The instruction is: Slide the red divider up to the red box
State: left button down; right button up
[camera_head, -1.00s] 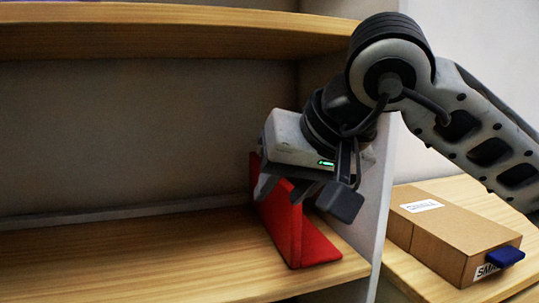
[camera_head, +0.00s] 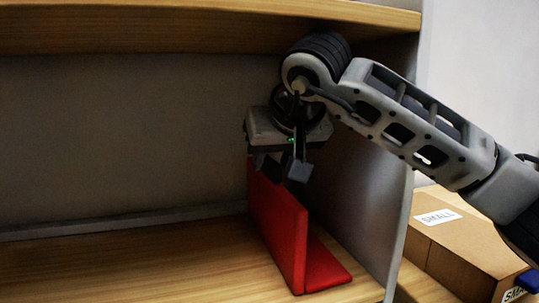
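The red divider (camera_head: 278,230) is an L-shaped piece. It stands upright on the wooden shelf near its right side wall, its flat foot pointing right. My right gripper (camera_head: 278,170) is over the divider's rear upper end, pointing down. Its fingers look apart, one near each side of the top edge. The front and middle of the divider are uncovered. Whether a finger still touches it is hard to tell. No red box shows in view. My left gripper is not in view.
The shelf board (camera_head: 150,270) is bare to the left of the divider. An upper board (camera_head: 180,30) runs above my gripper. The grey side wall (camera_head: 375,210) closes the right. Beyond it, a cardboard box labelled SMALL (camera_head: 460,245) lies on another wooden surface.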

jog(key=shift+w+a, duration=0.25)
jog(key=shift+w, duration=0.4)
jog(key=shift+w+a+f, duration=0.15)
jog(key=shift+w+f, duration=0.3)
grip_shut()
